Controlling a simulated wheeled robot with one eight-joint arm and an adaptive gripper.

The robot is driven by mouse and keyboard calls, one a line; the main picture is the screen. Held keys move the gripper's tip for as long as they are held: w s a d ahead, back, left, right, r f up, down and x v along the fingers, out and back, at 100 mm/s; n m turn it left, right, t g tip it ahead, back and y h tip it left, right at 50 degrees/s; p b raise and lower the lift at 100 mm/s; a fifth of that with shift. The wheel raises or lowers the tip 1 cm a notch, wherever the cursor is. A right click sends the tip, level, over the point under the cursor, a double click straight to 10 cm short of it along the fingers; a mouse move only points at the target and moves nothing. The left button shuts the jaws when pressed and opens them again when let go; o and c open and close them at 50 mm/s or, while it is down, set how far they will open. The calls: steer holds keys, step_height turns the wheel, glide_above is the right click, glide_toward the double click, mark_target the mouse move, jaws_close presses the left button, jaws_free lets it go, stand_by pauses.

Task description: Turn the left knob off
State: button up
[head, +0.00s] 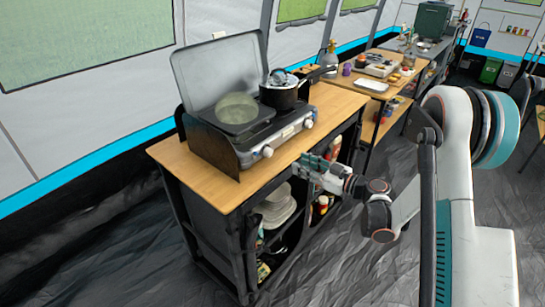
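A camping stove (222,150) with an open lid stands on the wooden top of a shelf unit. Its left knob (267,152) is a small light disc on the front panel. A second knob (308,123) sits further right on the same panel. The knob markings are too small to read. A round greenish pan or plate (237,109) is on the left burner, and a dark pot (281,93) is on the right one. My gripper (303,165) is in front of the unit, below and right of the left knob, apart from it. Its finger opening is too small to tell.
The wooden top (178,160) has bare room left of the stove. Open shelves below hold white plates (278,207) and bottles or packets. A second table (350,93) with a tray and small items stands behind. Dark floor (350,265) is clear in front.

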mark_target(271, 153)
steer(key=shift+n+y, duration=0.3)
steer(key=b+x, duration=0.1)
steer(key=x, duration=0.3)
steer(key=f+b+x, duration=0.1)
steer(key=x, duration=0.4)
steer(key=b+x, duration=0.2)
steer(key=x, duration=0.2)
steer(key=shift+w+a+f, duration=0.15)
steer(key=shift+w+f, duration=0.15)
steer(key=shift+w, duration=0.05)
steer(key=c, duration=0.8)
